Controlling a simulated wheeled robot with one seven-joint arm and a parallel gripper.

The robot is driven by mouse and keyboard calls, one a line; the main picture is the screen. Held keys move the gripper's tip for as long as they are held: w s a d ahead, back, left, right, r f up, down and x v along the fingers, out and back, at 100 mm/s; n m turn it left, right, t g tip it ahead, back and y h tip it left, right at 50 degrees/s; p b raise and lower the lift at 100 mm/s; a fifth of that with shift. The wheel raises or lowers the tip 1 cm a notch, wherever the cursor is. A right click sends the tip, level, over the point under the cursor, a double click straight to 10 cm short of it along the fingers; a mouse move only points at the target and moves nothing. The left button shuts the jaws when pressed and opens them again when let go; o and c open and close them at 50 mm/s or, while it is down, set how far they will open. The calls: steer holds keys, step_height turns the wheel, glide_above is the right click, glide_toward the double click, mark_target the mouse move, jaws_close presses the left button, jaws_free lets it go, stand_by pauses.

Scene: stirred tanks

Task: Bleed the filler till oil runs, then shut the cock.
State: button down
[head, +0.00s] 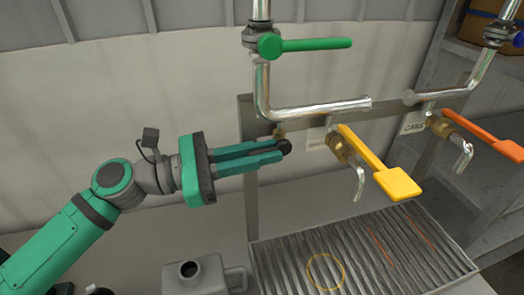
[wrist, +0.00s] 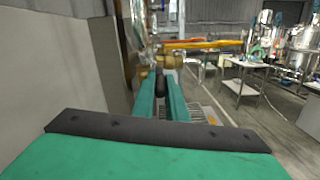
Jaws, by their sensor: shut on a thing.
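My gripper (head: 283,147) reaches in from the left, its teal fingers closed on a small black knob (head: 286,147) just below a brass fitting (head: 279,131) on the rail. The wrist view also shows the black knob (wrist: 160,80) between the fingertips. To the right, a brass cock with a yellow lever (head: 385,168) has a bent metal spout (head: 358,183) pointing down. No oil shows at this spout. A grey can (head: 207,277) with a round open mouth and a side handle stands at the bottom, left of the slatted drip tray (head: 290,262).
The tray carries a yellow ring mark (head: 325,257) and red lines, and looks empty. A second cock with an orange lever (head: 485,134) is at the right. A green lever (head: 310,45) sits on the pipe above. A metal post (head: 247,180) stands behind my fingers.

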steer(key=shift+w+d+f+t+h, duration=0.1)
steer(key=shift+f+t+h, duration=0.2)
steer(key=shift+h, duration=0.65)
steer(key=shift+f+t+h, duration=0.25)
steer(key=shift+t+h, duration=0.05)
steer(key=shift+h, duration=0.65)
steer(key=c, duration=2)
jaws_free()
steer(key=shift+c, duration=0.2)
